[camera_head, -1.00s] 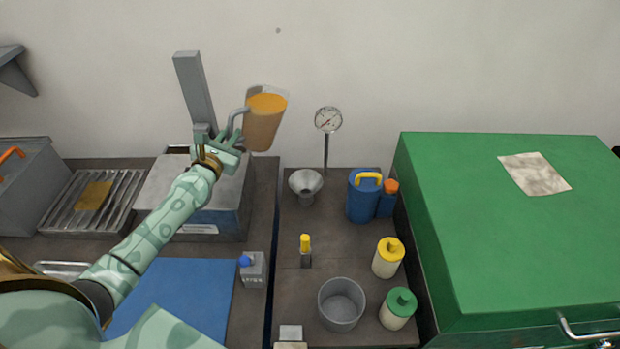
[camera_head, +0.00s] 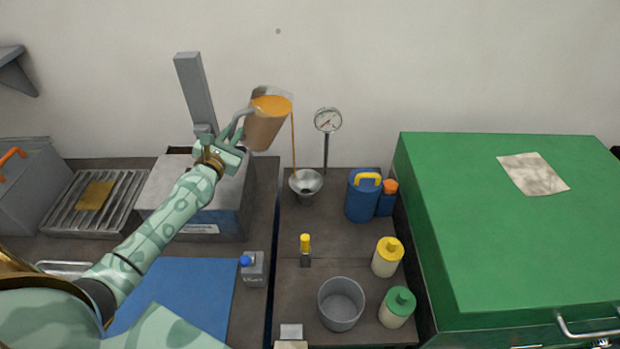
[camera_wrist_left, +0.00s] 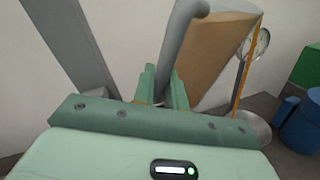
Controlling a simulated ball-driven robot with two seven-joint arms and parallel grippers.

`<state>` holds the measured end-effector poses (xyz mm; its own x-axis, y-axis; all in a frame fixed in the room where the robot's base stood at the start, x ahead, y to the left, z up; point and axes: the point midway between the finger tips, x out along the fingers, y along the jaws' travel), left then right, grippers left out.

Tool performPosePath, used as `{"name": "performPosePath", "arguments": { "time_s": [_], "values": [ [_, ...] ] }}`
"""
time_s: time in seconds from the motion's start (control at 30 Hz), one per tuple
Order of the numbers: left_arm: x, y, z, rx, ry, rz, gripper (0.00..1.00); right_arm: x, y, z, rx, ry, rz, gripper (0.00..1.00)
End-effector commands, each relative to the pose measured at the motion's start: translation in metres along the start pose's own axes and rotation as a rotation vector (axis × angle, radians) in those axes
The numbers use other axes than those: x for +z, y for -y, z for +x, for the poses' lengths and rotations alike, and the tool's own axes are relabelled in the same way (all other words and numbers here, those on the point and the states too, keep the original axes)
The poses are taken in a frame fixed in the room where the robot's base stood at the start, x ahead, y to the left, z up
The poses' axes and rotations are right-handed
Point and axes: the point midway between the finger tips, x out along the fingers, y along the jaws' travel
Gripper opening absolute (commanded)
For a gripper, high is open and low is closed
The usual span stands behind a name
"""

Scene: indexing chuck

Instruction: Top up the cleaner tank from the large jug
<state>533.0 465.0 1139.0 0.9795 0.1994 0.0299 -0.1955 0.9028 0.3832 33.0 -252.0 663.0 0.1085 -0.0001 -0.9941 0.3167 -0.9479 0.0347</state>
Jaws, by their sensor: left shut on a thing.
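The large jug (camera_head: 265,127) is a clear vessel with orange-brown liquid in it, held up tilted to the right. My left gripper (camera_head: 228,148) is shut on its grey handle. A thin orange stream (camera_head: 294,145) runs from the jug's lip down into the metal funnel (camera_head: 306,183). In the left wrist view the fingers (camera_wrist_left: 165,90) close around the handle (camera_wrist_left: 180,45), with the jug (camera_wrist_left: 212,55) and the stream (camera_wrist_left: 241,78) beyond. The funnel (camera_wrist_left: 252,128) shows partly there. What lies under the funnel is mostly hidden. My right gripper is not in view.
A dial gauge (camera_head: 328,121) on a stem stands behind the funnel. A blue jug (camera_head: 362,198) with a yellow handle stands to its right. A grey bucket (camera_head: 341,305), capped bottles (camera_head: 388,258) and a green cabinet (camera_head: 510,220) are nearer or further right.

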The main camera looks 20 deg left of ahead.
Motion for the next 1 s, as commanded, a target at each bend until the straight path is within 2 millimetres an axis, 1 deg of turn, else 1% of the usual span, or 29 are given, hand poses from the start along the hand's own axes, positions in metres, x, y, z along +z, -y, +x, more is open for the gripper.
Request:
{"name": "performPosePath", "arguments": {
  "time_s": [1.0],
  "values": [
    [0.0046, 0.0032, -0.0001, 0.003, 0.006, 0.077, 0.0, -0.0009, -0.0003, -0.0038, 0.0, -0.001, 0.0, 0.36]
  ]
}}
